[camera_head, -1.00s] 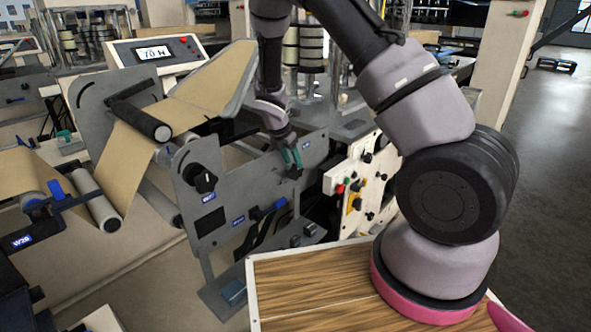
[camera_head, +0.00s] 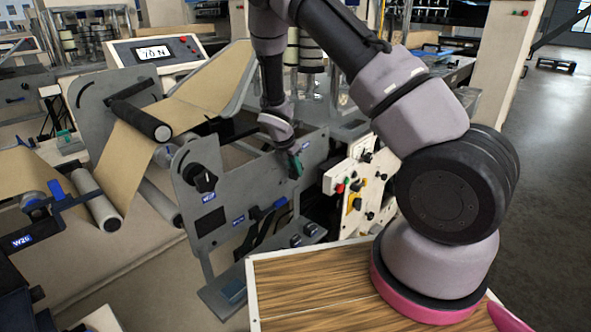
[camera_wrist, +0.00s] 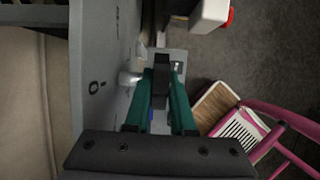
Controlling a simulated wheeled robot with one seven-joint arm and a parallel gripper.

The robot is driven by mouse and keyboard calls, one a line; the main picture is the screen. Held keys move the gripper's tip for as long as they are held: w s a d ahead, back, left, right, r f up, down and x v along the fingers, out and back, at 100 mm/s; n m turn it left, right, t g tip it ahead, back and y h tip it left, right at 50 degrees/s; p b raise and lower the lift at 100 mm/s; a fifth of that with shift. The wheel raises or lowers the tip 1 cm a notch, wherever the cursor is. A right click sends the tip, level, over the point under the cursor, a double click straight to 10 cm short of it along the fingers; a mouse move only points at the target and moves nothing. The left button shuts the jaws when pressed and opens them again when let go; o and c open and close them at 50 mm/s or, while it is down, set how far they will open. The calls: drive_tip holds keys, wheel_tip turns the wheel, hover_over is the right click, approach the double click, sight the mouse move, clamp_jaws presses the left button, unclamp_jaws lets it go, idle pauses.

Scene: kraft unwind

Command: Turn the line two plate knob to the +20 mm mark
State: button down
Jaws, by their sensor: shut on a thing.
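My gripper (camera_head: 295,165) is at the right end of the grey side plate (camera_head: 240,185) in the head view. In the wrist view, the green fingers of my gripper (camera_wrist: 163,88) are shut on a black knob (camera_wrist: 161,72) at the plate's face. A pale round stub (camera_wrist: 130,78) stands out from the plate beside the fingers. A "0" mark shows on the grey plate (camera_wrist: 108,50) to the left. Other scale marks are too small to read. The knob is mostly hidden behind the fingers in the head view.
Another black knob (camera_head: 204,181) sits on the same plate to the left. A cream control panel (camera_head: 352,185) with buttons stands close to the right of my gripper. Brown web (camera_head: 125,160) runs over rollers at left. A wood-topped surface (camera_head: 310,285) lies in front.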

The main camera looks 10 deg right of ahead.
drive_tip(key=shift+d+g+y, duration=0.1)
drive_tip(key=shift+g+y, duration=0.2)
drive_tip(key=shift+y, duration=0.1)
drive_tip(key=shift+w+d+g+y, duration=0.15)
drive_tip(key=shift+g+y, duration=0.55)
drive_tip(key=shift+y, duration=0.2)
drive_tip(key=g+y, duration=0.2)
drive_tip(key=y, duration=0.1)
drive_tip(key=shift+w+d, duration=0.15)
drive_tip(key=g+y, duration=0.2)
drive_tip(key=y, duration=0.2)
drive_tip(key=shift+w+d+f+g, duration=0.1)
drive_tip(key=shift+f+g, duration=0.15)
drive_tip(key=shift+g, duration=0.15)
drive_tip(key=shift+d+f+g+y, duration=0.1)
drive_tip(key=shift+f+g+y, duration=0.05)
drive_tip(key=shift+g+y, duration=1.2)
drive_tip(key=shift+y, duration=0.35)
drive_tip(key=c, duration=0.8)
unclamp_jaws()
drive_tip(key=shift+o, duration=0.2)
